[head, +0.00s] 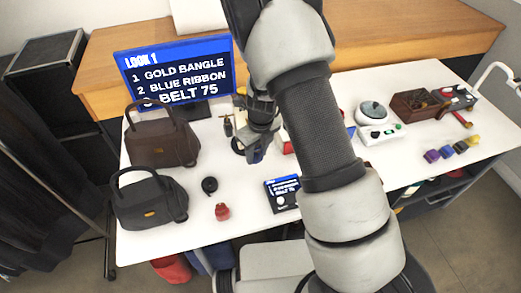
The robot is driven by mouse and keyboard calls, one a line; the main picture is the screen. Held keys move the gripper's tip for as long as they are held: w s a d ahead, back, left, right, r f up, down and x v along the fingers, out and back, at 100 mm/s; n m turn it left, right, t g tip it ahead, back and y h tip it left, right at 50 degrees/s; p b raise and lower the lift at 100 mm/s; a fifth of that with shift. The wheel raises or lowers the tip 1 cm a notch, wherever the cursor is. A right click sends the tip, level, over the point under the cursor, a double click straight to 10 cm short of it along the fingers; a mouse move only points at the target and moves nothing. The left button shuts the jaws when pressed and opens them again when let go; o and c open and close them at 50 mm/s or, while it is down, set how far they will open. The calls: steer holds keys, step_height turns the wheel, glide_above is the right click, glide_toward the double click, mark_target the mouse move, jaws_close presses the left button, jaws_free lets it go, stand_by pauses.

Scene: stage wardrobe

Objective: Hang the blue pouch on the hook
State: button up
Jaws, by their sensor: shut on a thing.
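My gripper (256,143) points down over the middle of the white table, left of my arm. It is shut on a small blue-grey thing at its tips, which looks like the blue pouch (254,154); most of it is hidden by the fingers. A small dark stand (228,125) is just left of the gripper, with a dark round base by the gripper. I cannot make out for certain which thing is the hook.
A brown handbag (160,143) and a black handbag (150,205) stand at the left. A red pouch (222,212) and a black round item (209,185) lie in front. A screen (178,75) stands behind. A white device (378,125) is right of my arm.

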steer(key=shift+w, duration=0.2)
steer(key=w+a+f+b, duration=0.1)
steer(key=w+a, duration=0.1)
steer(key=w, duration=0.7)
steer(key=shift+w+f+b, duration=0.15)
steer(key=shift+f+b, duration=0.2)
stand_by(0.6)
stand_by(0.5)
steer(key=o, duration=1.1)
steer(key=shift+w, duration=0.1)
steer(key=shift+r, duration=0.1)
